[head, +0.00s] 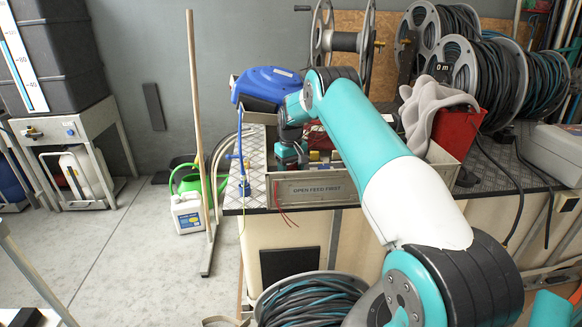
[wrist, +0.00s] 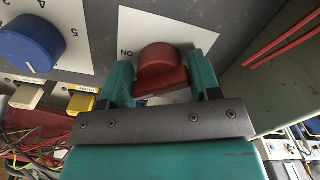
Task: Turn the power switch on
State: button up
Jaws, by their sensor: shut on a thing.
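The power switch is a red rotary knob (wrist: 158,62) on a white plate (wrist: 190,38) fixed to a grey panel. An upside-down "ON" mark shows left of the knob. In the wrist view my gripper (wrist: 161,77) is shut on the knob, with one teal finger on each side. The knob's flat red grip bar lies between the fingers, slightly tilted. In the head view my gripper (head: 290,155) reaches into an open grey box marked "OPEN FEED FIRST" (head: 330,190) on the bench; the knob is hidden there.
A blue dial (wrist: 30,42), a yellow key (wrist: 80,103) and loose coloured wires (wrist: 30,150) lie left of my gripper in the wrist view.

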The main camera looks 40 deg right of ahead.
aim_at(291, 165)
jog(key=m, duration=0.4)
jog(key=shift+r+m+p, duration=0.1)
jog(key=shift+m+p, duration=0.2)
jog(key=shift+m, duration=1.6)
jog(key=shift+d+m, duration=0.1)
jog(key=shift+m, duration=0.2)
jog(key=o, duration=0.7)
jog(key=shift+c, duration=0.2)
notch_tip(291, 165, up, 17)
jog(key=shift+r, duration=0.2)
